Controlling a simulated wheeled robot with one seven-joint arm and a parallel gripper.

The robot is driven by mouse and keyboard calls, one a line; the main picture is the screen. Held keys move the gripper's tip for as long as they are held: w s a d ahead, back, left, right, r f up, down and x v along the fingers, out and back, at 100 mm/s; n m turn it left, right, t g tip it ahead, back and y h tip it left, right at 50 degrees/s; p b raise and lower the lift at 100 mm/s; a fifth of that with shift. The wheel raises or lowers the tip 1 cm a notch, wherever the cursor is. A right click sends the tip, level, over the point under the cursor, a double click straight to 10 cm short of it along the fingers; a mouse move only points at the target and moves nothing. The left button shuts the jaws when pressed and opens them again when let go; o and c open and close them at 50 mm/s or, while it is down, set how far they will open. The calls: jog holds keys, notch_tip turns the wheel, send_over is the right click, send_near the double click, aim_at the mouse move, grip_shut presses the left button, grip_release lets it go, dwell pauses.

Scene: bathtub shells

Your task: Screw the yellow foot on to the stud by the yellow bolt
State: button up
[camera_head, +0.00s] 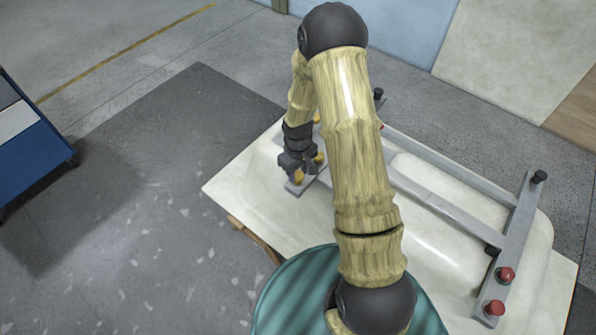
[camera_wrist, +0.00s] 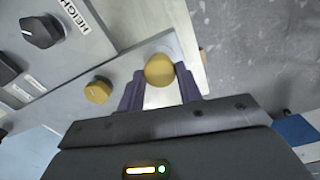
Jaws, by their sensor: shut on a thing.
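The yellow foot (camera_wrist: 160,69) is a round yellow knob between the two fingertips of my gripper (camera_wrist: 160,76) in the wrist view. My gripper is shut on it, one finger on each side. The foot is at the end of the grey metal bar (camera_wrist: 128,75). In the head view my gripper (camera_head: 299,165) is low over the near left end of the frame, with the foot (camera_head: 297,178) just under it. The yellow bolt (camera_wrist: 98,90) stands on the same bar, left of the foot. The stud is hidden, so I cannot tell how far the foot is on it.
The grey frame lies on an upturned pale tub shell (camera_head: 240,185). Two red knobs (camera_head: 506,275) (camera_head: 495,307) are at its right end. A blue cabinet (camera_head: 30,140) is at the left; floor between is clear.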

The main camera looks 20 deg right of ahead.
jog(key=m, duration=0.5)
jog(key=shift+m, duration=0.3)
jog(key=m, duration=0.5)
jog(key=o, duration=1.1)
jog(key=shift+c, duration=0.7)
